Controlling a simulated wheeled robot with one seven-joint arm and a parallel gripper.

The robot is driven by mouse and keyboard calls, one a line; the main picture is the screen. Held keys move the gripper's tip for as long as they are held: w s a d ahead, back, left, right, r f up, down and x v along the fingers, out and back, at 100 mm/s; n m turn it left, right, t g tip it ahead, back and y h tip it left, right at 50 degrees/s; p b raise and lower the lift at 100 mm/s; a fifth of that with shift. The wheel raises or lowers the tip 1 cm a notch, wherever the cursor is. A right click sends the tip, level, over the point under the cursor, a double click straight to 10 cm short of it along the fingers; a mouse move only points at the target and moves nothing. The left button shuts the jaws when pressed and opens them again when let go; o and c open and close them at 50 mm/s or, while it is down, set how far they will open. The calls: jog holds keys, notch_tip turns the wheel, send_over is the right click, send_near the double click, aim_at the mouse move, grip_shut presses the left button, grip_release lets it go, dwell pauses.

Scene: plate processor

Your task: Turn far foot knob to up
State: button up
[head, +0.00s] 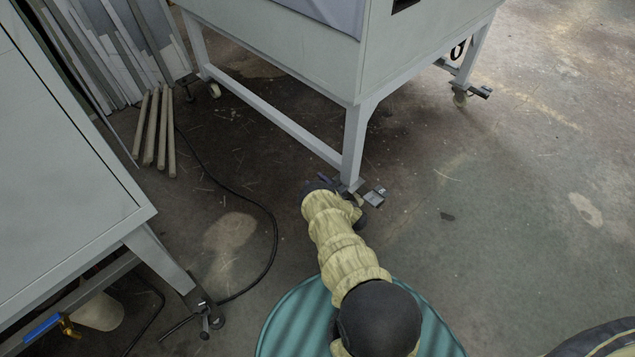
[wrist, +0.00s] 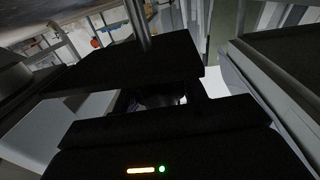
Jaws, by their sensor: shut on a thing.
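My gripper (head: 345,192) is low at the foot of the near corner leg (head: 354,145) of the grey cabinet, at the end of my yellow-sleeved arm. In the wrist view the two black jaws (wrist: 158,101) are shut on a dark rounded part between them, which seems to be the foot knob (wrist: 160,99). The knob is mostly hidden by the jaws, and its turn position cannot be told. A metal bracket (head: 375,197) sticks out right of the leg's foot.
Another cabinet leg with a caster and bracket (head: 478,91) stands at the upper right. A grey machine (head: 75,190) with its own foot (head: 206,318) is at left. A black cable (head: 272,235) and wooden rods (head: 155,128) lie on the floor. Floor at right is mostly clear.

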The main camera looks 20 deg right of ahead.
jog(key=shift+a, duration=0.1)
dwell(0.3)
jog(key=o, duration=1)
jog(key=shift+c, duration=0.2)
jog(key=shift+r, duration=0.1)
notch_tip(320, 180, up, 10)
jog(key=p, duration=0.6)
